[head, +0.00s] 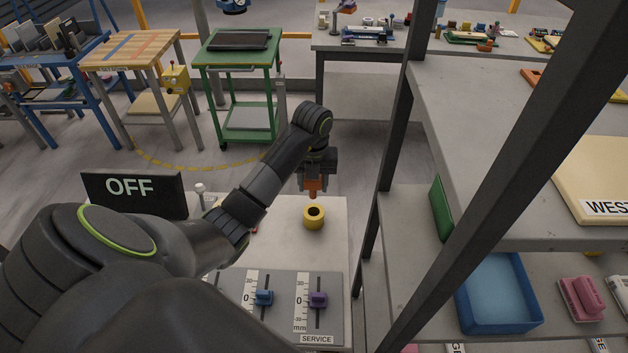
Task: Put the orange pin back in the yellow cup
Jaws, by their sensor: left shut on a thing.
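The orange pin (312,186) is held in my left gripper (314,181), whose jaws point down. The yellow cup (314,217) stands on the pale slab, with a dark round opening facing up. The pin is above and slightly behind the cup in the head view, apart from it. The pin's upper part is hidden by the gripper. My right gripper is not in view.
A panel with a blue slider (263,298) and a purple slider (318,299) lies in front of the cup. A black OFF sign (134,194) stands at the left. A grey shelf post and a blue bin (497,294) are at the right.

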